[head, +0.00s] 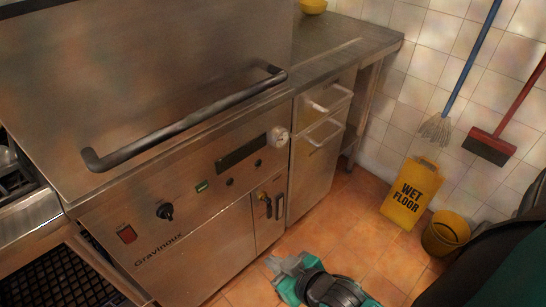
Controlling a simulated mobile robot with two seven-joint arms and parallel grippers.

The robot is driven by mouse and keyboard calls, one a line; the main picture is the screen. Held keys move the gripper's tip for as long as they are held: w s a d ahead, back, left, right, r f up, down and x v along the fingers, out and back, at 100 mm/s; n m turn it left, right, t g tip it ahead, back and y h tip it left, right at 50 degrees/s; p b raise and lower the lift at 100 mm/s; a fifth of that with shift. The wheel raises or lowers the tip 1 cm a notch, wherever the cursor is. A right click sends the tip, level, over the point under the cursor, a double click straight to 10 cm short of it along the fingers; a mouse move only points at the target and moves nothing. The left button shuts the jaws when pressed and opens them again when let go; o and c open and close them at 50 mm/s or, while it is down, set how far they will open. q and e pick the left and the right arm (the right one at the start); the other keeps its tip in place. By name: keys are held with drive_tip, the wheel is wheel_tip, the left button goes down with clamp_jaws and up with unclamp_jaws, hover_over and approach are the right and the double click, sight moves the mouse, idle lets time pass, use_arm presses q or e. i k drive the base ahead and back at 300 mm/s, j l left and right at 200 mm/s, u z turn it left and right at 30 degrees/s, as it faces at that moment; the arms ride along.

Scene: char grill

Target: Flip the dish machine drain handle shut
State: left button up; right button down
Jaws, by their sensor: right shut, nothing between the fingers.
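The dish machine (205,235) is a large steel unit with a long dark bar handle across its hood. A small dark handle (266,203) with an orange part sits at a narrow panel low on the right of its front; it looks like the drain handle. Its exact angle is too small to tell. My right gripper (279,264) is at the bottom of the head view, below the small handle in the picture and apart from it. It is shut and empty. My left gripper is not in view.
Knobs and a display (241,152) sit on the machine's front. A steel counter with drawers (325,135) stands to the right. A wet floor sign (407,196), a yellow bucket (445,236), a mop and a red broom are by the tiled wall. Orange floor between is clear.

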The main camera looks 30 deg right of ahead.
sight(268, 207)
drive_tip(key=z, duration=1)
drive_tip(key=i+z, duration=0.25)
drive_tip(key=z, duration=0.15)
drive_tip(key=i+z, duration=0.2)
drive_tip(key=z, duration=0.25)
